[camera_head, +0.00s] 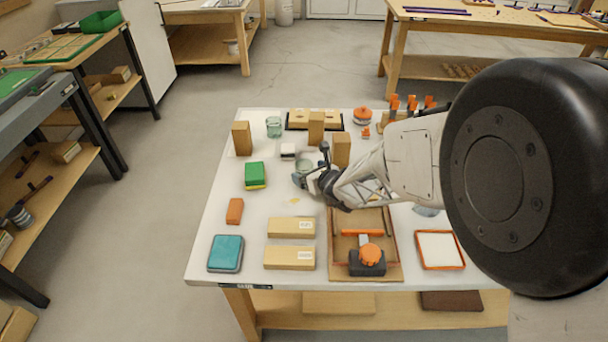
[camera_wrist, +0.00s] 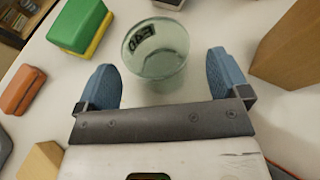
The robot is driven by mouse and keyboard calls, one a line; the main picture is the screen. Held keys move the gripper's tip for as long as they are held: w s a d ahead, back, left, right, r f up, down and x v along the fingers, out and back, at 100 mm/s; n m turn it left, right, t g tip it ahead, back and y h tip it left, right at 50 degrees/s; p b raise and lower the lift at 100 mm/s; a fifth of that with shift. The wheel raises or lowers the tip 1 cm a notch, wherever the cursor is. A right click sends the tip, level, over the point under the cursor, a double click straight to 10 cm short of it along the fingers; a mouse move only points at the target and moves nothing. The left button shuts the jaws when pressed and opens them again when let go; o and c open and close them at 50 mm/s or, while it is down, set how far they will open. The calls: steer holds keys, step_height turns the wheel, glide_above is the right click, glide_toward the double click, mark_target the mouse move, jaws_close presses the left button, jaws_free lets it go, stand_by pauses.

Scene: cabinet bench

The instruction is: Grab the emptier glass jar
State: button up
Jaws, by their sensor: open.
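A clear greenish glass jar (camera_head: 304,165) stands upright near the middle of the table. In the wrist view the jar (camera_wrist: 155,50) has a dark label, and I can make out no clear contents in it. My gripper (camera_head: 311,176) is open and low beside this jar. In the wrist view its two blue fingers (camera_wrist: 162,75) are spread, with the jar ahead between them, not clasped.
A small white box (camera_head: 288,151) is close by. A green and yellow sponge (camera_head: 255,174) lies left. An orange-topped device (camera_head: 370,256) sits on a wooden tray (camera_head: 390,272) in front.

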mark_target(304, 162)
steer(key=shift+x, duration=1.6)
steer(key=shift+s, duration=0.1)
steer(key=c, duration=1.1)
steer(key=shift+o, duration=0.2)
steer(key=shift+r, duration=0.2)
steer(key=shift+a+r, duration=0.1)
steer(key=shift+r, duration=1.35)
steer(key=shift+s+r, duration=0.1)
steer(key=shift+r, duration=0.1)
steer(key=shift+s+d+r, duration=0.25)
steer(key=shift+s+d, duration=0.45)
steer(key=shift+s, duration=1.8)
steer(key=shift+s+d+r, duration=0.2)
steer(key=shift+s+d, duration=0.55)
steer(key=shift+s, duration=1.75)
steer(key=shift+s+d+r, duration=0.25)
steer(key=shift+s+d, duration=0.45)
steer(key=shift+s, duration=1.8)
